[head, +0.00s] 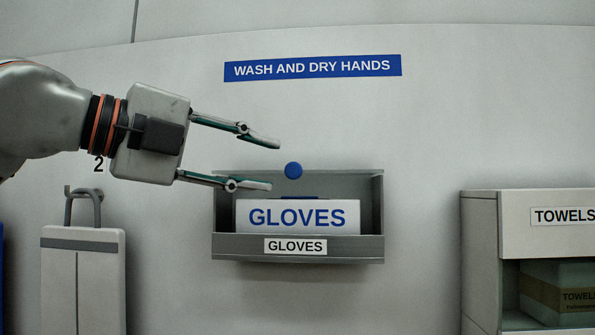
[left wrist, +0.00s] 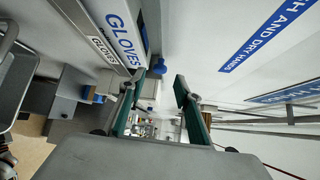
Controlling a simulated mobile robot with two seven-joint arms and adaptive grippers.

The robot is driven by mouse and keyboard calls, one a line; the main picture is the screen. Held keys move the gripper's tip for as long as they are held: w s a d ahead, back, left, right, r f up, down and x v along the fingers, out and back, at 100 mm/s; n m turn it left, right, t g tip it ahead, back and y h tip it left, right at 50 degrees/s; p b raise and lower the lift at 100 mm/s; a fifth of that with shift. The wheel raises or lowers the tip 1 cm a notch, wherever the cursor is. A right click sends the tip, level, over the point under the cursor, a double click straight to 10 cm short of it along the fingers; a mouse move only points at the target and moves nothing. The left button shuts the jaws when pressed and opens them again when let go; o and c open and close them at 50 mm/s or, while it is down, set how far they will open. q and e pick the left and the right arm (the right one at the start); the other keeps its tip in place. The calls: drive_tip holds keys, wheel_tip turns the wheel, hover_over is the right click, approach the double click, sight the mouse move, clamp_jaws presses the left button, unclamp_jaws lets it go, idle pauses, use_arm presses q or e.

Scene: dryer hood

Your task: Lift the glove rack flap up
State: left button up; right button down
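The grey glove rack (head: 226,247) is fixed to the wall in the middle of the head view and holds a white GLOVES box (head: 345,215). A round blue knob (head: 293,170) shows above the box, at the rack's top edge. I cannot make out a separate flap, so its position is unclear. My left gripper (head: 275,166) is open and empty. Its fingertips lie just left of the knob, one higher and one lower. In the left wrist view the rack (left wrist: 95,35) is at upper left, beside the open fingers (left wrist: 169,78). My right gripper is not in view.
A blue WASH AND DRY HANDS sign (head: 312,68) is on the wall above. A TOWELS dispenser (head: 478,260) stands at right. A pale panel hanging from a grey hook (head: 85,280) is at lower left. The wall between rack and dispenser is clear.

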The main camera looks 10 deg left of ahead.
sight(290, 170)
use_arm(q)
drive_tip(key=x, duration=0.7)
drive_tip(key=shift+d+p, duration=0.1)
drive_tip(key=shift+p, duration=0.25)
drive_tip(key=shift+s, duration=0.1)
clamp_jaws()
